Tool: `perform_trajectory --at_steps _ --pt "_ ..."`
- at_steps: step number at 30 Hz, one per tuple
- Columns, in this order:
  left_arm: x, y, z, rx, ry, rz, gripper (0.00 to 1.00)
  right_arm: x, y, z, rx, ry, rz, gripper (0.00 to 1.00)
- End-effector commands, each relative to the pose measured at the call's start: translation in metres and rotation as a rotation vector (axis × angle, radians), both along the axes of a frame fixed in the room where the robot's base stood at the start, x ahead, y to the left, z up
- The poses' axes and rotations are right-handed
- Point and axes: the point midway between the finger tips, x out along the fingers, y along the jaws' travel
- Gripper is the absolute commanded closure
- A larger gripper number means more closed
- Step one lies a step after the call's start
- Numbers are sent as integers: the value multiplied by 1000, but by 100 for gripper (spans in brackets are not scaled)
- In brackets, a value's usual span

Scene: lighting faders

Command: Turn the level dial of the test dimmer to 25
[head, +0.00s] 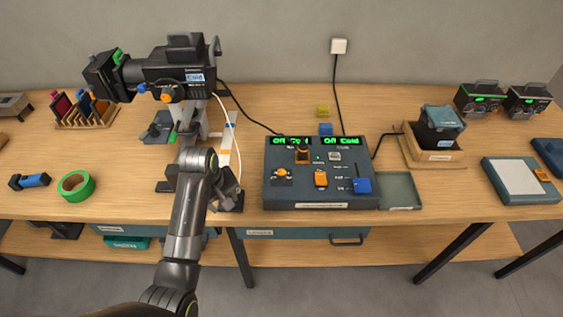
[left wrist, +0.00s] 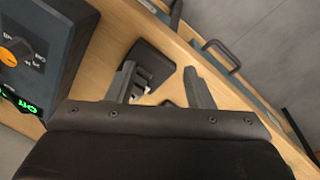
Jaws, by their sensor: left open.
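The test dimmer appears to be the dark blue-grey console (head: 308,204) at the middle of the bench. Two green displays along its back read "Off Cold". An orange round dial (head: 282,173) with a printed scale sits on its left part, its pointer too small to read. In the left wrist view, the console (left wrist: 62,28) fills the upper left corner, with an orange dial (left wrist: 14,50) at the picture edge. My left gripper (left wrist: 159,68) is open and empty, apart from the console and beside it. In the head view my own arm hides most of it. My right gripper is out of view.
A black spotlight (head: 165,72) on a stand rises left of the console, close to my left arm. Cables run behind.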

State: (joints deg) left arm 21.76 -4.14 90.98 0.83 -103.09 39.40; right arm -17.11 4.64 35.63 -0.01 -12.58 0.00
Motion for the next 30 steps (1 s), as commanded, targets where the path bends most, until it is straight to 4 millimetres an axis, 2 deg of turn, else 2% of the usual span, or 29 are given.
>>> perform_trajectory --at_steps 1,5,9,15,18,21,24,30 --pt "13 -12 11 -9 7 9 53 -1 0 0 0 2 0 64" --pt "42 -43 39 -20 41 48 53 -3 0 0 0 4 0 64" --pt "71 -82 80 -17 82 95 53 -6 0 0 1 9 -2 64" --pt "94 -131 141 24 133 163 53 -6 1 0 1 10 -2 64" --pt "98 -147 162 45 146 189 53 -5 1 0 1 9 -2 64" --pt "99 -155 175 60 153 207 53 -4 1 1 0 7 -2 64" --pt "99 -158 178 67 158 216 53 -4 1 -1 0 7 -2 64" --pt "99 -159 163 67 158 217 53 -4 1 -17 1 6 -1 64"
